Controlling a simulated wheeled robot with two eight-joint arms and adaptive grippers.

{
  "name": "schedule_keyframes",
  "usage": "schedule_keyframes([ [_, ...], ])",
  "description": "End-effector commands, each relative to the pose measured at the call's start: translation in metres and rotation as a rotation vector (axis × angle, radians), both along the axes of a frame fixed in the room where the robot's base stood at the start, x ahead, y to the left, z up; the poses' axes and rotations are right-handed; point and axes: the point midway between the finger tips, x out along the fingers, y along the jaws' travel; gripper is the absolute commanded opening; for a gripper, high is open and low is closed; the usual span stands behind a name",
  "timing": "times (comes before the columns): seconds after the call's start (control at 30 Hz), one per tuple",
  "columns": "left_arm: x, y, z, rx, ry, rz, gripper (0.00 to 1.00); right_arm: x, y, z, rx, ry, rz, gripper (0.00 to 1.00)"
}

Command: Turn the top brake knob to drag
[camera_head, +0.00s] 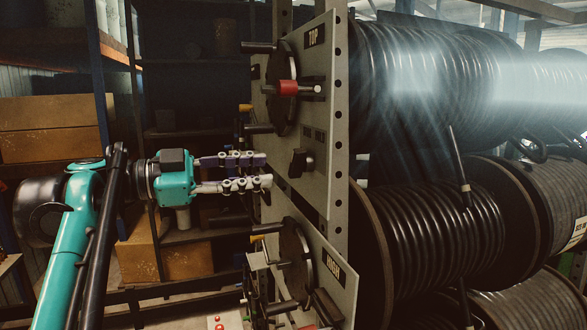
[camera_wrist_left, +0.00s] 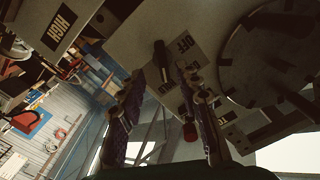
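The TOP panel (camera_head: 318,60) stands upright beside the reels. Its brake knob (camera_head: 301,163), a small black lever-like handle, sits on the lower part of the panel. My left gripper (camera_head: 267,170) is open, its two fingers one above the other, pointing right toward the knob. In the left wrist view the dark knob (camera_wrist_left: 162,62) shows in the gap between the open fingertips (camera_wrist_left: 158,78), apparently not gripped. My right gripper is in neither view.
Large hose reels (camera_head: 440,235) fill the right. Shelves with boxes (camera_head: 48,128) stand at left.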

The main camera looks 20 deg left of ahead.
Motion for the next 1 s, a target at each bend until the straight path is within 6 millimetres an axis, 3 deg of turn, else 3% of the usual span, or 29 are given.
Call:
schedule_keyframes([
  [0.5,0.038,-0.056,0.006,0.000,-0.027,-0.004,0.34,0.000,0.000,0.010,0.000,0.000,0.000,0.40],
  [0.87,0.043,-0.062,0.005,0.000,-0.026,0.000,0.34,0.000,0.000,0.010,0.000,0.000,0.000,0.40],
  [0.9,0.043,-0.062,0.005,0.001,-0.026,-0.001,0.31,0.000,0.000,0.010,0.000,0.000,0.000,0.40],
  [1.0,0.043,-0.062,0.005,0.001,-0.026,-0.001,0.05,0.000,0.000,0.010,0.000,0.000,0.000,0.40],
])
